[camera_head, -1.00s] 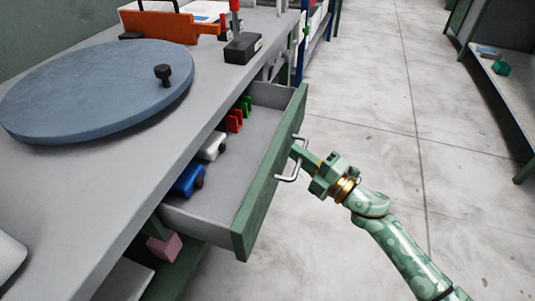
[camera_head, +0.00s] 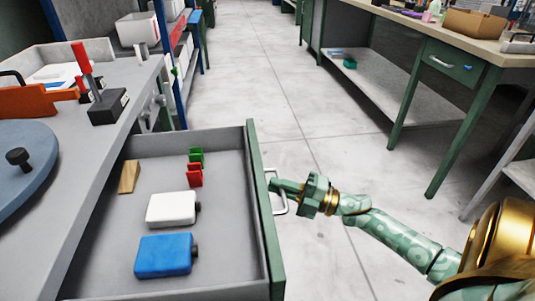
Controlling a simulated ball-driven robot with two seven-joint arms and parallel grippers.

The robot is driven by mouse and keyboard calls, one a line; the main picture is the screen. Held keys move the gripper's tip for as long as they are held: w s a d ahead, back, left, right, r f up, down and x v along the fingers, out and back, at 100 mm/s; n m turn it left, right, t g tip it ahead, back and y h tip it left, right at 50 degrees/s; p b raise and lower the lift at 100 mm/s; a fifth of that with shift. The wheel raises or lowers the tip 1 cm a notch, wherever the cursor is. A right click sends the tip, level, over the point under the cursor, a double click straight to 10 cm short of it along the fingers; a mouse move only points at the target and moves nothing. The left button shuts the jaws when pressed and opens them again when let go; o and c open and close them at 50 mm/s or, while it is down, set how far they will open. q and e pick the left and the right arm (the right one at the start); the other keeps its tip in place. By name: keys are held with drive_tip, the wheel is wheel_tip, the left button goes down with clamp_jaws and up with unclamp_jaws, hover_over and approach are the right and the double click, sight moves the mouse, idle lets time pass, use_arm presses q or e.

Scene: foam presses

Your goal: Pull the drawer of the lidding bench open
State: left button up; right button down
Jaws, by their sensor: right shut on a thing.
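The drawer (camera_head: 225,215) of the lidding bench (camera_head: 100,150) stands well out from under the bench top, its grey inside open to view. Its green front panel (camera_head: 264,225) carries a pale metal bar handle (camera_head: 281,208). My right gripper (camera_head: 277,187) is at the handle and shut on it, with its arm coming in from the lower right. In the drawer lie a blue flat block (camera_head: 163,255), a white flat block (camera_head: 171,209), red and green clips (camera_head: 195,172) and a wooden wedge (camera_head: 129,177). My left gripper is not in view.
A round blue-grey disc (camera_head: 35,170), an orange tool (camera_head: 28,101) and a red-handled black block (camera_head: 108,105) stand on the bench top. A green-legged table (camera_head: 434,120) stands at the right. The floor between is clear.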

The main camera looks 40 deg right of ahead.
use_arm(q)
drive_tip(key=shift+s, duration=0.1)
use_arm(e)
drive_tip(key=shift+s+d+f, duration=0.1)
drive_tip(key=c, duration=1.5)
unclamp_jaws()
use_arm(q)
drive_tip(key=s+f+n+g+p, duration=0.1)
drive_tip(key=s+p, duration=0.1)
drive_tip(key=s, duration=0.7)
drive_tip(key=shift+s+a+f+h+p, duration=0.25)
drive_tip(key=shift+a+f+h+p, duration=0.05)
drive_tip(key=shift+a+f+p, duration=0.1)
use_arm(e)
drive_tip(key=v, duration=1.6)
drive_tip(key=shift+s+d, duration=0.1)
drive_tip(key=shift+d, duration=0.05)
